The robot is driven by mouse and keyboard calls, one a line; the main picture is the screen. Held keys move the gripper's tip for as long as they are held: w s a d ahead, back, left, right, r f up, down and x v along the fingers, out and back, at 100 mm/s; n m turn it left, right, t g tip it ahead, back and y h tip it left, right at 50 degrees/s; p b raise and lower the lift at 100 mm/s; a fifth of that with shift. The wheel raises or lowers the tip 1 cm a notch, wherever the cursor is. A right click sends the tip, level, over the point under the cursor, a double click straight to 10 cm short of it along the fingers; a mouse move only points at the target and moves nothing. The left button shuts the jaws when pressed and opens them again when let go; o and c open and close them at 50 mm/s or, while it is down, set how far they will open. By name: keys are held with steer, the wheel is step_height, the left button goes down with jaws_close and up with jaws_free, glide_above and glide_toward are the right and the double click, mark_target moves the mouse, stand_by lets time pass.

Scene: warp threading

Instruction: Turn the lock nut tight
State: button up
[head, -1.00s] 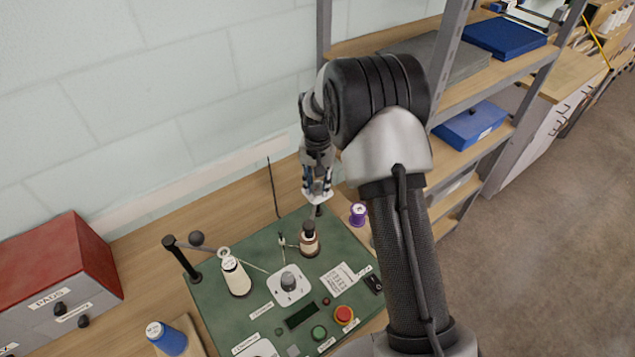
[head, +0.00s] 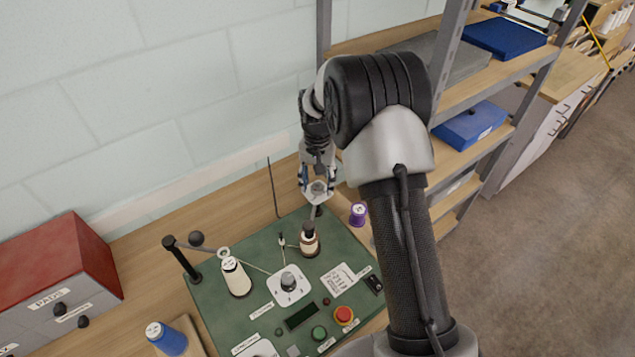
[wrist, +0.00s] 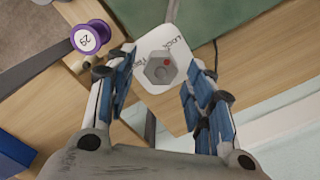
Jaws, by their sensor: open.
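The lock nut (wrist: 160,69) is a grey hexagonal nut with a red dot, on a white plate (wrist: 176,45) with printed labels, one reading LOCK. In the wrist view it lies beyond and between the fingertips of my open gripper (wrist: 157,82), whose blue-padded fingers stand apart on either side. In the head view my gripper (head: 317,190) is over the back edge of the green board (head: 215,300), with the nut just below the fingers. I cannot tell whether the fingers touch the nut.
A purple spool (head: 358,214) stands close to my gripper, and also shows in the wrist view (wrist: 90,38). A dark-topped bobbin (head: 309,240), a white cone (head: 236,277), a thin rod (head: 273,188) and a dial (head: 289,282) are nearby. A shelf rack (head: 450,60) stands at the right.

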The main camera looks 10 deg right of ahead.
mark_target(318, 186)
step_height(318, 186, up, 11)
steer(key=shift+r, duration=0.15)
stand_by(0.6)
